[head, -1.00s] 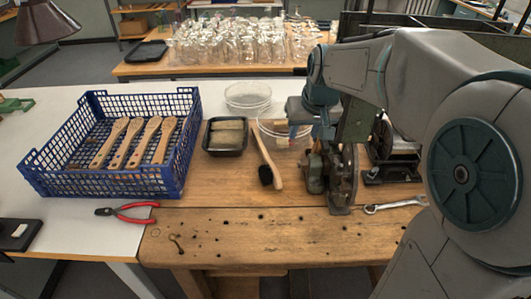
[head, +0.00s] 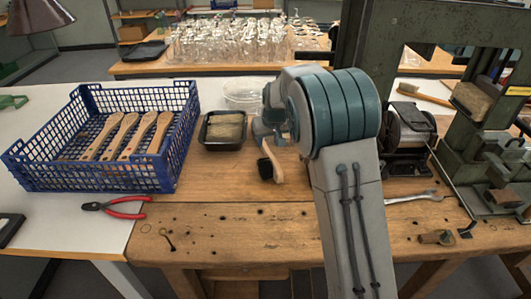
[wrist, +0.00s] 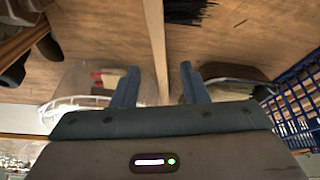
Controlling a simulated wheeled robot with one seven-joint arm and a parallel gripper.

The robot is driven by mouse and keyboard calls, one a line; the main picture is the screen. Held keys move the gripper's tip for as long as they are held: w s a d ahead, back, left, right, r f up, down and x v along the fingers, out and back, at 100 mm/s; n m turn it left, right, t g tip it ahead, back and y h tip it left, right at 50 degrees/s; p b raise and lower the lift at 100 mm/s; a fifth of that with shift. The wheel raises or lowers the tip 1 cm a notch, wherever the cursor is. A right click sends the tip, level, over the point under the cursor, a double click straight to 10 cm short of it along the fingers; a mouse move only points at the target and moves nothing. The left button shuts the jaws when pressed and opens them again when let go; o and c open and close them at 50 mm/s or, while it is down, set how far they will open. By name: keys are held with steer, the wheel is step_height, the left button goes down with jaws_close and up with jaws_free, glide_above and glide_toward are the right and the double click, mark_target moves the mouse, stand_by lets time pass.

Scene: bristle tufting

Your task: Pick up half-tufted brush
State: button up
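The half-tufted brush (head: 276,165) lies on the wooden bench, with a pale wooden handle and a dark bristle block at its near end. My arm hides the far part of its handle in the head view. In the wrist view the handle (wrist: 157,45) runs down the picture between the two fingers of my gripper (wrist: 160,88). The fingers are apart, with a gap on each side of the handle. I cannot tell how far above the handle they are.
A black tray (head: 203,143) with tan fibre bundles stands left of the brush; it also shows in the wrist view (wrist: 261,76). A blue crate (head: 60,182) with several handles is further left. Red pliers (head: 125,215) and a wrench (head: 411,197) lie nearby. A clear dish (wrist: 62,117) is close.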

mark_target(267, 148)
steer(key=x, duration=0.6)
steer(key=shift+f, duration=0.2)
jaws_close()
